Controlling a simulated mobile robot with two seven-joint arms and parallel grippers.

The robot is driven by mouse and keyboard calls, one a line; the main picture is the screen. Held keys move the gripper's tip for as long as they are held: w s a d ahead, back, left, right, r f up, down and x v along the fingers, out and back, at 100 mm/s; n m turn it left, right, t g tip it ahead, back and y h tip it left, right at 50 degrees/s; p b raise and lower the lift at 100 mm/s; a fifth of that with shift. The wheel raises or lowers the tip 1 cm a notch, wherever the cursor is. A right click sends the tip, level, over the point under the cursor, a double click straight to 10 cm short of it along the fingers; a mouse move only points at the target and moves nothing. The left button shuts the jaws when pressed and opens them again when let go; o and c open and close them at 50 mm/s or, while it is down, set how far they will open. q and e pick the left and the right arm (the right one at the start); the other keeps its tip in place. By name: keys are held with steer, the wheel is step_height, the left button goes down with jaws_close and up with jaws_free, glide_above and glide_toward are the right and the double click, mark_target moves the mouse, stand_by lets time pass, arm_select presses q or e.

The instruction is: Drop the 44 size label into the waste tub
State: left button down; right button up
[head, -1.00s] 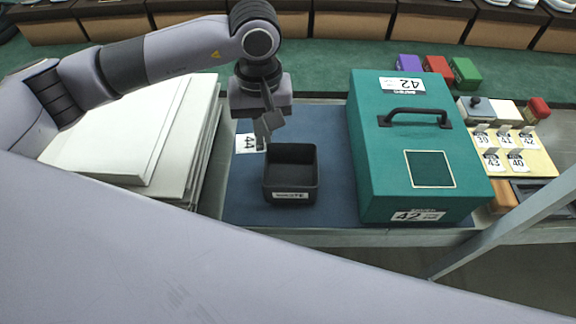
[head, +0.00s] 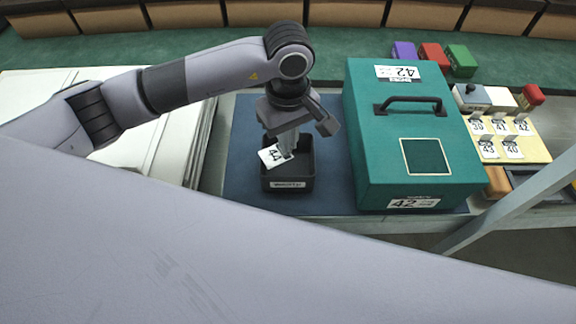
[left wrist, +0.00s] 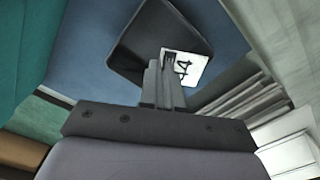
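The white 44 size label (head: 270,157) is in the fingertips of my left gripper (head: 288,152), tilted, over the opening of the waste tub. It also shows in the left wrist view (left wrist: 189,70), at the tips of the closed-together fingers (left wrist: 165,72). The waste tub (head: 306,178) is a small black open box on the blue mat, with a white tag on its front. In the left wrist view the tub (left wrist: 140,45) lies beyond the fingertips. The gripper and label hide part of the tub's inside. My right gripper is not in view.
A teal box (head: 420,165) with a black handle and 42 labels stands right of the tub. White boards (head: 170,120) are stacked to the left. A tan board (head: 510,145) at the right holds several size labels. Blue mat (head: 243,165) is bare left of the tub.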

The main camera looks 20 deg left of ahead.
arm_select(q)
steer(key=shift+f, duration=0.45)
steer(key=c, duration=1.3)
jaws_free()
steer(key=shift+o, duration=0.2)
steer(key=shift+r+b, duration=0.5)
steer(key=shift+r, duration=3.1)
